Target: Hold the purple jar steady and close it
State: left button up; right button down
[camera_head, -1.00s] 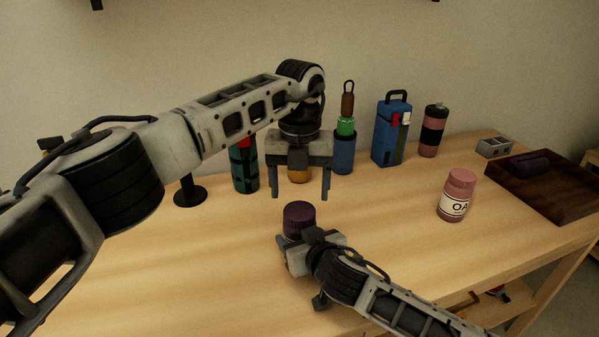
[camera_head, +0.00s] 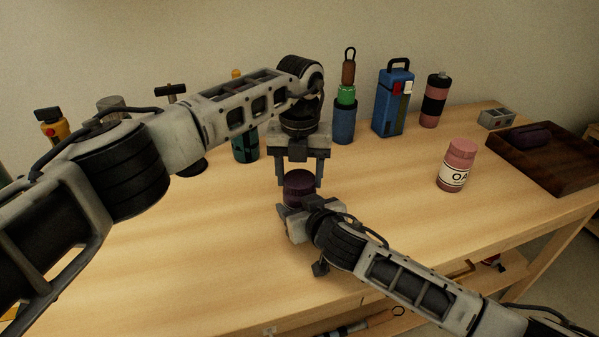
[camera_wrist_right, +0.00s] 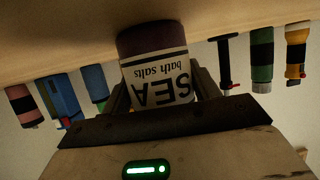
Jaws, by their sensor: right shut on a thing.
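The purple jar stands upright on the table, with its dark purple lid (camera_head: 299,181) at the top in the head view. In the right wrist view, which is upside down, its white label (camera_wrist_right: 157,84) reads "SEA bath salts". My right gripper (camera_wrist_right: 163,95) is shut on the jar's body, one finger on each side. My left gripper (camera_head: 300,180) points straight down from above, its two fingers flanking the lid. They look close to the lid's sides; I cannot tell whether they press on it. The jar's lower body is mostly hidden behind my right gripper in the head view.
A pink jar (camera_head: 457,165) stands to the right, before a dark wooden tray (camera_head: 561,175). A blue box (camera_head: 393,105), a blue cup (camera_head: 344,122) and a pink-black bottle (camera_head: 433,101) stand behind. The table's left front is clear.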

pick_arm(q)
jog(key=m, duration=0.3)
jog(key=o, duration=1.1)
jog(key=shift+r, duration=0.1)
jog(key=shift+r, duration=2.15)
jog(key=shift+c, duration=0.5)
